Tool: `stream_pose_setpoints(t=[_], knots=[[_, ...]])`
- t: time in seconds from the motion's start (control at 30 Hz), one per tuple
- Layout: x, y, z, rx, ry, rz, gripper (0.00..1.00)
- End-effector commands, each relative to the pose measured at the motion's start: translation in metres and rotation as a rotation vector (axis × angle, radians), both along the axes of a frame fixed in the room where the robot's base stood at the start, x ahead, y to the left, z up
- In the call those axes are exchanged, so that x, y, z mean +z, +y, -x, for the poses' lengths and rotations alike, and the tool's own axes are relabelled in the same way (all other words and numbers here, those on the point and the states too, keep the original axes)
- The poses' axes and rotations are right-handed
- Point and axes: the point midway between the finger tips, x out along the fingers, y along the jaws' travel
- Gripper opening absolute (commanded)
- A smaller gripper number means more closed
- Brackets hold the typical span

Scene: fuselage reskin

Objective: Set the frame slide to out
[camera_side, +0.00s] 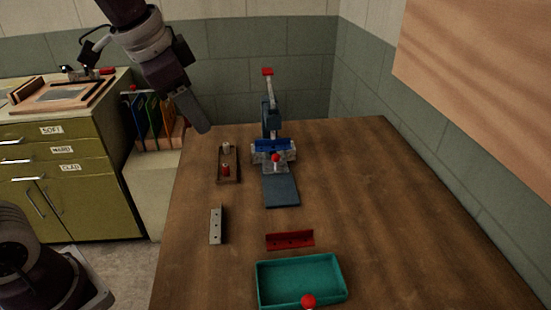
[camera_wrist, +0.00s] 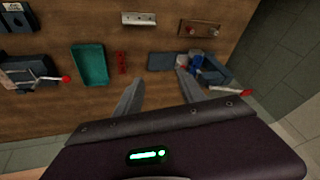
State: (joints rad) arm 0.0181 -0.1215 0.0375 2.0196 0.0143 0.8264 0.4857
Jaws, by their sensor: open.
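A blue press-like fixture (camera_side: 270,120) with a red-tipped upright lever stands at the back of the wooden table. At its foot is a pale block with a red knob (camera_side: 276,158), and a flat blue-grey plate (camera_side: 281,190) extends toward the front. I take this block and plate as the frame slide; its setting is not clear. In the wrist view the plate (camera_wrist: 162,61) and fixture (camera_wrist: 213,70) lie beyond the fingers. My gripper (camera_side: 203,127) is raised above the table's back left, apart from the fixture. Its fingers (camera_wrist: 160,78) are spread and empty.
A wooden block with pegs (camera_side: 228,165), a grey bracket (camera_side: 216,225), a red bracket (camera_side: 290,240) and a teal tray (camera_side: 300,260) lie around. Another fixture (camera_wrist: 30,72) with a red-tipped lever stands past the tray. The table's right side is clear.

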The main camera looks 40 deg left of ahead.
Motion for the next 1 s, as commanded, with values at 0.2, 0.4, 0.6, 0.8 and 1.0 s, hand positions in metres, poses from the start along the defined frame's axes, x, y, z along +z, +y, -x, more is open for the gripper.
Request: stream_pose_setpoints(t=[0.2, 0.4, 0.6, 0.8, 1.0], knots=[[-0.093, 0.01, -0.163, -0.407, 0.096, -0.207, 0.47], [-0.185, 0.014, -0.23, -0.666, 0.147, -0.329, 0.47], [-0.218, 0.016, -0.243, -0.72, 0.158, -0.351, 0.47], [-0.254, 0.02, -0.254, -0.718, 0.159, -0.351, 0.47], [-0.269, 0.022, -0.259, -0.717, 0.155, -0.351, 0.47]])
